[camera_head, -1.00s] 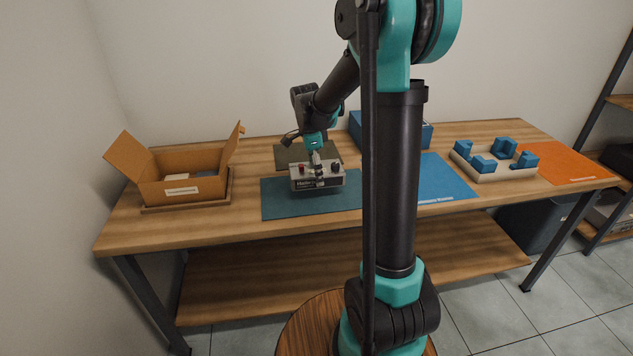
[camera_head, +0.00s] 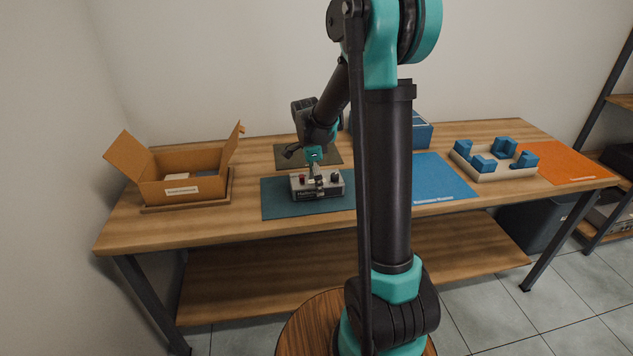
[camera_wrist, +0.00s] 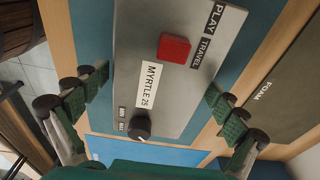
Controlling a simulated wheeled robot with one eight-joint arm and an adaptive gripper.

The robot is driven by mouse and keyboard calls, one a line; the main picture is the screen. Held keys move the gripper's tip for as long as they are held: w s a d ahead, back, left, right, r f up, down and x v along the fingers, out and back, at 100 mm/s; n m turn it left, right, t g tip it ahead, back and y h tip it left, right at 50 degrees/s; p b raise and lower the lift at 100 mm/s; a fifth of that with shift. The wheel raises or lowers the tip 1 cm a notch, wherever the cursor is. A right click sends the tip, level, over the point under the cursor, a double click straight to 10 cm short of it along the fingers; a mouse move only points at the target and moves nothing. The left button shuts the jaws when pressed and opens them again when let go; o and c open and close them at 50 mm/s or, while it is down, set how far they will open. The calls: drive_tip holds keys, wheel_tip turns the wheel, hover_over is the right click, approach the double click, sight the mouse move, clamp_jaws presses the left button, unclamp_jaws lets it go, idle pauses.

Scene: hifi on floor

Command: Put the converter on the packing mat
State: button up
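The likely converter (camera_head: 333,184) is a grey box on or just above the teal mat (camera_head: 280,204). In the wrist view the box (camera_wrist: 172,80) shows a MYRTLE 25 label, a red switch marked PLAY and TRAVEL, and a black knob. My gripper (camera_head: 316,183) points down over it. No mat label reading packing is legible; a blue mat (camera_head: 440,183) and an orange mat (camera_head: 570,163) lie to the right.
An open cardboard box (camera_head: 180,189) stands at the left. A dark mat marked FOAM (camera_wrist: 268,95) lies behind the teal mat. A cream tray (camera_head: 492,175) with blue blocks stands right of the blue mat. A blue box (camera_head: 423,136) is at the back.

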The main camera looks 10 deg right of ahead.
sight(312, 179)
drive_tip(key=shift+r, duration=0.1)
wheel_tip(312, 179, up, 12)
drive_tip(key=a, duration=0.1)
drive_tip(key=s+d+f+n, duration=0.1)
drive_tip(key=s+f+n, duration=0.1)
drive_tip(key=s+n, duration=0.1)
drive_tip(key=s+d+f+n+t, duration=0.1)
drive_tip(key=s+f+n, duration=0.1)
drive_tip(key=s, duration=0.3)
drive_tip(key=s+d+f+n+t+y, duration=0.1)
drive_tip(key=s+f+n, duration=0.1)
drive_tip(key=s+n, duration=0.2)
drive_tip(key=shift+s+d+f, duration=0.1)
drive_tip(key=shift+d+f, duration=0.05)
drive_tip(key=shift+f, duration=0.2)
drive_tip(key=s+d+f+n+t, duration=0.1)
drive_tip(key=s+f+n+t, duration=0.1)
drive_tip(key=s+f+n, duration=0.5)
drive_tip(key=s+n, duration=0.2)
drive_tip(key=s, duration=0.2)
drive_tip(key=shift+d, duration=0.15)
